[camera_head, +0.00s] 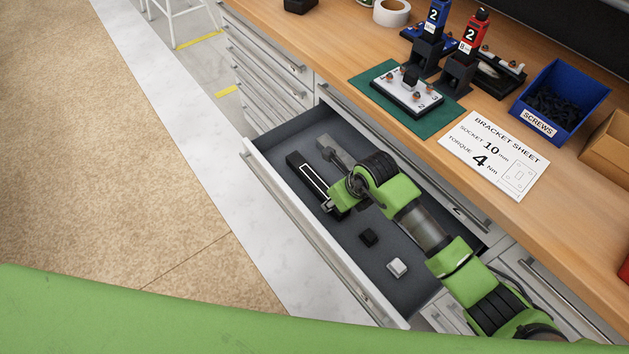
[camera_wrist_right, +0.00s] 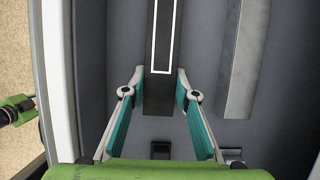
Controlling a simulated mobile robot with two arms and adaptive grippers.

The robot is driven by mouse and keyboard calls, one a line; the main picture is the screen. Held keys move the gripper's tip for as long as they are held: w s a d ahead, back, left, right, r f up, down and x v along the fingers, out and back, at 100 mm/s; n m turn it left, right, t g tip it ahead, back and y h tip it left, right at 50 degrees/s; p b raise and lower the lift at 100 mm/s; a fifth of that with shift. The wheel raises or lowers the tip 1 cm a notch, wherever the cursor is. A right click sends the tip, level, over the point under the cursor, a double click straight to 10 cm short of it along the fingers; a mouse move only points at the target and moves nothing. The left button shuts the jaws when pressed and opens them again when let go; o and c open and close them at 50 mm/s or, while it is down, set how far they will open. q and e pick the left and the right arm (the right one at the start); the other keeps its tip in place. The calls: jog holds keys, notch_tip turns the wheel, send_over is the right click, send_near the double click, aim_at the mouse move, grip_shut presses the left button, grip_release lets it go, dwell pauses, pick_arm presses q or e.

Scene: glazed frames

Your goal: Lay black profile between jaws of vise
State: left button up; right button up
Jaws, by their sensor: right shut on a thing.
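The black profile (camera_head: 303,172) lies along the drawer floor at the left end of the open drawer. It is a long dark bar with a white rectangular outline on top, and it also shows in the right wrist view (camera_wrist_right: 162,30). My right gripper (camera_wrist_right: 161,74) is shut on its near end, one fingertip against each side. In the head view my right gripper (camera_head: 332,196) reaches down into the drawer and its arm hides part of the bar. I see no vise in either view.
A grey profile (camera_head: 334,153) lies beside the black one. A small black block (camera_head: 368,237) and a light block (camera_head: 397,267) lie in the drawer (camera_head: 276,195). The bench above holds a green mat (camera_head: 436,123), a bracket sheet (camera_head: 490,150) and a blue screw bin (camera_head: 575,78).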

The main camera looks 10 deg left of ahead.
jog(key=shift+r+p, duration=2.85)
jog(key=shift+r, duration=0.9)
